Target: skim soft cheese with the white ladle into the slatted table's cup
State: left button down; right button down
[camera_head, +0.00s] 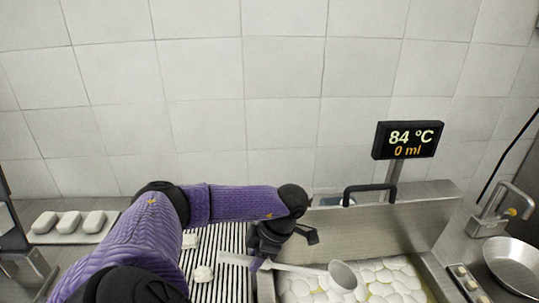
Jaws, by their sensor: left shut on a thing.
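The white ladle (300,268) is held across its handle by my left gripper (260,262), which is shut on it. The ladle's round bowl (343,275) is at the right end, over the steel vat (433,275). White, lumpy soft cheese (390,278) lies in yellowish liquid in the vat. The slatted table (228,284) is left of the vat, partly hidden by my left arm. White lumps (203,274) sit on its slats. I cannot make out a cup on the table. My right gripper is not in view.
A display (408,140) reading 84 °C and 0 ml stands behind the vat. A steel pan (514,262) and a tap (497,212) are at the right. Several pale blocks (69,222) lie on a tray at the left. A tiled wall closes the back.

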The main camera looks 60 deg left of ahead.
pick_arm(q)
jog(key=shift+s+f, duration=0.15)
jog(key=shift+f, duration=0.25)
notch_tip(320, 180, down, 14)
jog(key=b, duration=1.2)
jog(key=shift+f, duration=0.2)
notch_tip(320, 180, up, 15)
jog(key=t+h+p, duration=0.1)
jog(key=t+p, duration=0.1)
jog(key=p, duration=1.1)
jog(key=shift+f, duration=0.15)
jog(key=shift+r+p, duration=0.3)
jog(key=shift+r, duration=0.1)
jog(key=shift+f, duration=0.1)
